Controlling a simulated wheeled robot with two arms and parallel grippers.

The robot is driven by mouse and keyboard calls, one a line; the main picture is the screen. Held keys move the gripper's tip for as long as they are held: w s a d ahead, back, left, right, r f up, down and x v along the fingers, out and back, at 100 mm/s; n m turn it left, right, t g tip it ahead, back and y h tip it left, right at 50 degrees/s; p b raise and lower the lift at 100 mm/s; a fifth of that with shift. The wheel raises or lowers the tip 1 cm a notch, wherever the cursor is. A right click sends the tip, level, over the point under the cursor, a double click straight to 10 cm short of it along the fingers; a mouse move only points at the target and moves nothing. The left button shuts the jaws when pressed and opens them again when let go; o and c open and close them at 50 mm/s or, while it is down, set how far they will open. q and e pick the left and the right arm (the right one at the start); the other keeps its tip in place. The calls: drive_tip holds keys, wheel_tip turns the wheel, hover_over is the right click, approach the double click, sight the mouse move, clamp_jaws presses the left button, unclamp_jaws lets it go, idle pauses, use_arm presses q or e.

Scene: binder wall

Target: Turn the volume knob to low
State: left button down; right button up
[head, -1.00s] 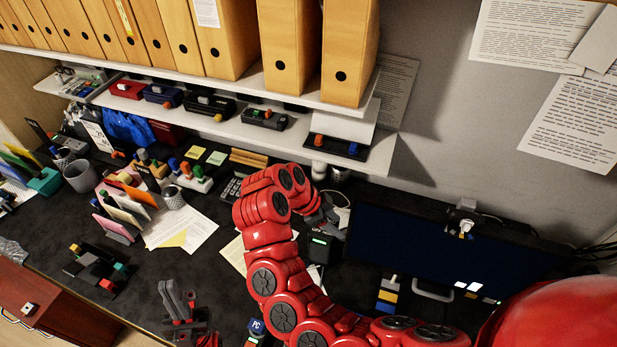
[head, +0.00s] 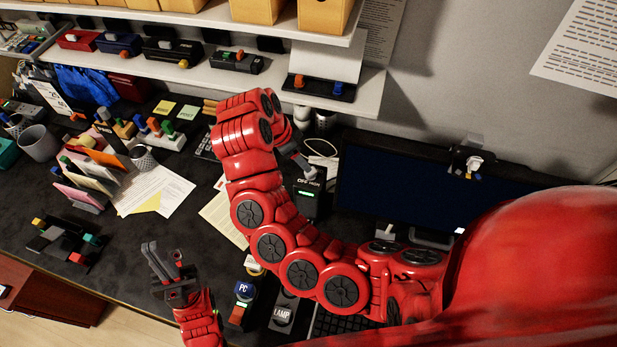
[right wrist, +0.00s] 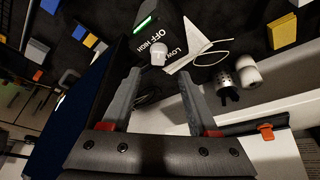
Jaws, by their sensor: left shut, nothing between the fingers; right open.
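The volume knob (right wrist: 154,53) is a small light grey knob on a black box (right wrist: 140,30) in the right wrist view. The box has a lit green strip and the words OFF, HIGH and LOW. In the head view the box (head: 308,203) stands on the desk left of the monitor. My right gripper (right wrist: 160,78) is open, with the knob just beyond and between its fingertips, apparently not gripped. In the head view this gripper (head: 302,160) partly hides the box's top. My left gripper (head: 162,262) is shut and empty over the desk's front, away from the box.
The dark monitor (head: 400,190) stands right of the box. A PC button (head: 243,290) and a LAMP switch (head: 283,313) are near the front edge. A shelf (head: 360,100) overhangs the desk's back. A white cable (head: 322,150) lies behind the box.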

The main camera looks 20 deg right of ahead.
sight(311, 173)
drive_tip(key=x, duration=0.6)
drive_tip(key=shift+s+d+f, duration=0.15)
drive_tip(key=shift+d+f, duration=0.05)
drive_tip(key=shift+f, duration=0.2)
clamp_jaws()
